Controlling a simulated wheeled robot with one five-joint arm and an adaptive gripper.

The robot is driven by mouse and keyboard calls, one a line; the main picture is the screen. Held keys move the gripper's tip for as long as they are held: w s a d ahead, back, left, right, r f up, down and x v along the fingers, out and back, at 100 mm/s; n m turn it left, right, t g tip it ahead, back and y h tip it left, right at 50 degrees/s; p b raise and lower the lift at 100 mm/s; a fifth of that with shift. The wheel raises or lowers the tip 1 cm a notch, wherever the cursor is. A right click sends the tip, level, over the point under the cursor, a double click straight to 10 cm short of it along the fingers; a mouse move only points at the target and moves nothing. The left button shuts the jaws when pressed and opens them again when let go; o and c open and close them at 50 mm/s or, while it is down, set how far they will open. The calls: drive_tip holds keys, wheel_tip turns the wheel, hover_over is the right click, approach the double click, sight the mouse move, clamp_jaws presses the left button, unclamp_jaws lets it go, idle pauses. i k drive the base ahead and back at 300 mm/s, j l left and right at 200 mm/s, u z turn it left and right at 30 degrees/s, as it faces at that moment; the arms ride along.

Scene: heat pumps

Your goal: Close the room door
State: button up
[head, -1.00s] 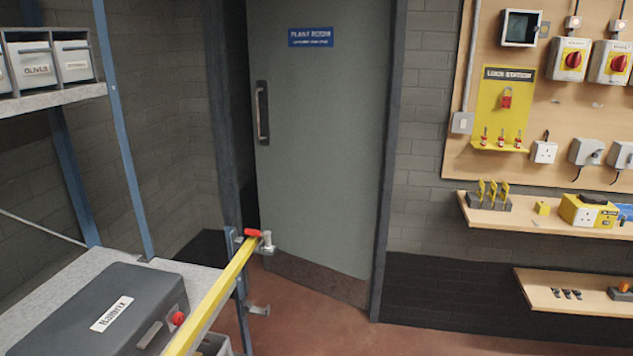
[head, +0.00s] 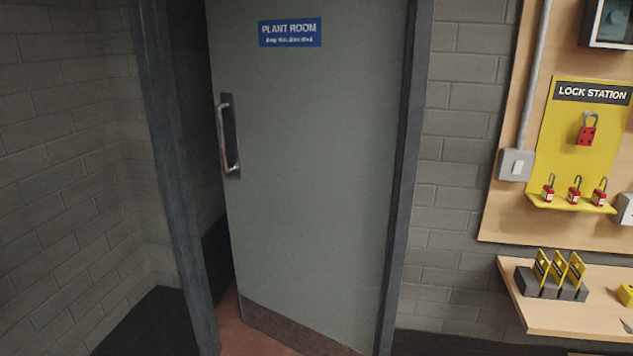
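The room door (head: 310,180) is a grey-green panel with a blue "PLANT ROOM" sign (head: 290,33) near its top and a dark kick plate (head: 285,332) at its bottom. It stands ajar. A dark gap shows between its left edge and the left jamb (head: 166,160) of the frame. A metal pull handle (head: 229,137) is fixed upright near the door's left edge. The door's right edge meets the right jamb (head: 405,170). My gripper is not in view.
Right of the door, a yellow lock station (head: 580,140) with red padlocks hangs on a wooden board. Below it a wooden shelf (head: 565,312) juts out and holds yellow tags. Block wall (head: 60,170) lies to the left. Red floor shows at the doorway.

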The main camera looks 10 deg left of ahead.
sight(307, 94)
drive_tip(key=i+u, duration=0.85)
drive_tip(key=u, duration=0.15)
drive_tip(key=i+l+u, duration=0.25)
drive_tip(key=u, duration=0.25)
drive_tip(key=i+l+u, duration=0.1)
drive_tip(key=i+u, duration=0.2)
drive_tip(key=u, duration=0.15)
drive_tip(key=i+l+u, duration=0.2)
drive_tip(key=u, duration=0.3)
drive_tip(key=i+l+u, duration=0.3)
drive_tip(key=u, duration=0.15)
drive_tip(key=i+l+u, duration=0.2)
drive_tip(key=l+u, duration=0.3)
drive_tip(key=j, duration=0.1)
